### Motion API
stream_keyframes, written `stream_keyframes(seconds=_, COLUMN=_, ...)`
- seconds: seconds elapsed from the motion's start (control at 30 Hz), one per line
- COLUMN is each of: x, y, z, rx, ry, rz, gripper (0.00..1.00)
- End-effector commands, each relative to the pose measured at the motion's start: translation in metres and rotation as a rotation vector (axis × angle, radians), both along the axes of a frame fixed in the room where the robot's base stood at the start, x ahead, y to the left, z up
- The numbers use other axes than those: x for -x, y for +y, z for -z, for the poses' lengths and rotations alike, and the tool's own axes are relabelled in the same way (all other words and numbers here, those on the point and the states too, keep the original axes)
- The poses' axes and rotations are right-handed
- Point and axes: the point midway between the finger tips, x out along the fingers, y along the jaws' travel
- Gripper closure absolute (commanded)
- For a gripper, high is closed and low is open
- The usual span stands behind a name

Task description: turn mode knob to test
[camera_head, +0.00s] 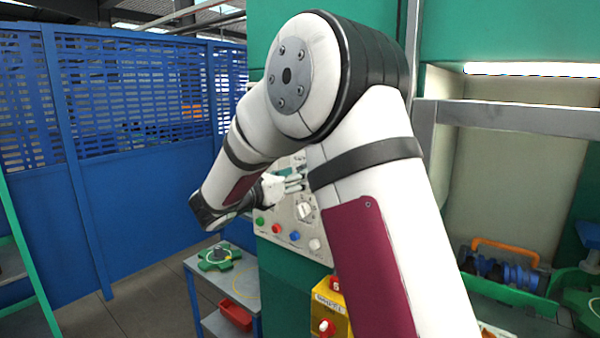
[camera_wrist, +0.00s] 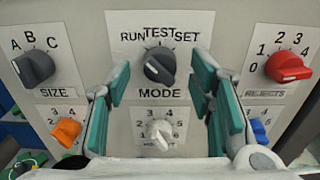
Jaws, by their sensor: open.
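The dark grey mode knob (camera_wrist: 159,66) sits on a white plate marked RUN, TEST and SET, with MODE below it. I cannot tell for sure which word its pointer faces. My gripper (camera_wrist: 161,80) is open, with its green-padded fingers to the left and right of the mode knob and apart from it in the picture. In the head view my gripper (camera_head: 292,183) is at the control panel (camera_head: 286,246), partly behind my arm. The mode knob cannot be made out there.
Around the mode knob are a grey SIZE knob (camera_wrist: 34,68), a red REJECTS knob (camera_wrist: 288,66), an orange knob (camera_wrist: 66,131), a white knob (camera_wrist: 159,133) and a blue knob (camera_wrist: 259,131). A yellow box (camera_head: 328,306) is below the panel. A small table (camera_head: 245,283) stands left.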

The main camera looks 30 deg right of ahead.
Motion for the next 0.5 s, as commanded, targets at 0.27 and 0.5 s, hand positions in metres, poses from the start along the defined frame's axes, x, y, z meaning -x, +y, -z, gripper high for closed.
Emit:
stream_keyframes(seconds=0.27, x=-0.0044, y=-0.0115, z=0.0003, rx=-0.001, ry=0.0, rz=-0.001, gripper=0.51)
stream_keyframes(seconds=0.5, x=-0.0044, y=-0.0114, z=0.0005, rx=-0.001, ry=0.0, rz=-0.001, gripper=0.63)
